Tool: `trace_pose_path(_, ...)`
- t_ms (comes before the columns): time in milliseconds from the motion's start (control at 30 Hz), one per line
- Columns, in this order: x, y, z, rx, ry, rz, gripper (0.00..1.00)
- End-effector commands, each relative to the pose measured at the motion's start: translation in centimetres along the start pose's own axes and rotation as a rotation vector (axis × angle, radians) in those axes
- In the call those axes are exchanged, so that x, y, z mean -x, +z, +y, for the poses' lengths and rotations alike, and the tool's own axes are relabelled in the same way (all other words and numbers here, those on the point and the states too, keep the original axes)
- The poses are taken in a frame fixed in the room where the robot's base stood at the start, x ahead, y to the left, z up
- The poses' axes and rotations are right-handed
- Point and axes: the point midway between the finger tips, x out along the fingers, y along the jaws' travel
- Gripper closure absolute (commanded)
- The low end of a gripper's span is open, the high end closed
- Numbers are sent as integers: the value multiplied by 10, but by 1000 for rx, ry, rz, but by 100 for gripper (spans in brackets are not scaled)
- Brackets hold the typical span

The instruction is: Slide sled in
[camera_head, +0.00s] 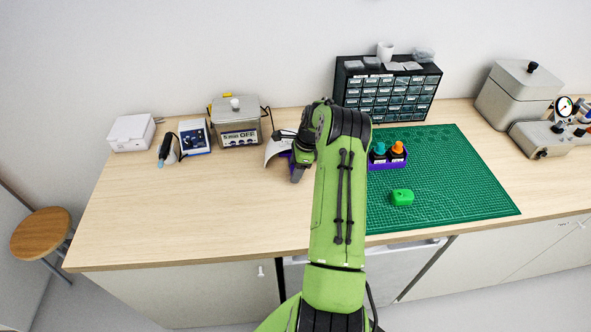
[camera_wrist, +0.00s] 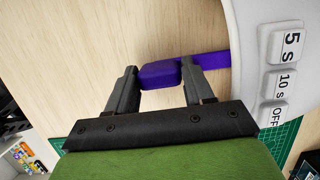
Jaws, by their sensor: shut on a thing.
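The sled is purple, with a block-like grip (camera_wrist: 160,76) and a flat strip (camera_wrist: 212,59) running right in the wrist view. My gripper (camera_wrist: 158,73) is shut on the grip, one finger on each side. The strip reaches the edge of a white curved housing (camera_wrist: 246,40) with buttons marked 5 s, 10 s and OFF (camera_wrist: 284,78). I cannot tell how far the strip goes under it. In the head view the white housing (camera_head: 276,151) stands just left of my gripper (camera_head: 297,173); my arm hides most of the sled and part of the housing.
A metal bath (camera_head: 236,128), a blue-faced unit (camera_head: 194,138) and a white box (camera_head: 131,133) stand to the left. A purple rack with two bottles (camera_head: 388,164) and a green block (camera_head: 401,197) are on the green mat (camera_head: 455,190). A drawer cabinet (camera_head: 388,90) stands behind. The front left bench is clear.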

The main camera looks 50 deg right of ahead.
Motion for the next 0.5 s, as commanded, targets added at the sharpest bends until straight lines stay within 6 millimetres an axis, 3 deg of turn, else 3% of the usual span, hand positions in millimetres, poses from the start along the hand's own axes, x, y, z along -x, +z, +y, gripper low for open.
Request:
trace_pose_path(67,1,0,0,1,-2,0,97)
trace_pose_path(100,1,0,0,1,-2,0,44)
trace_pose_path(267,1,0,0,0,-2,0,19)
trace_pose_path(500,0,0,1,-1,2,0,18)
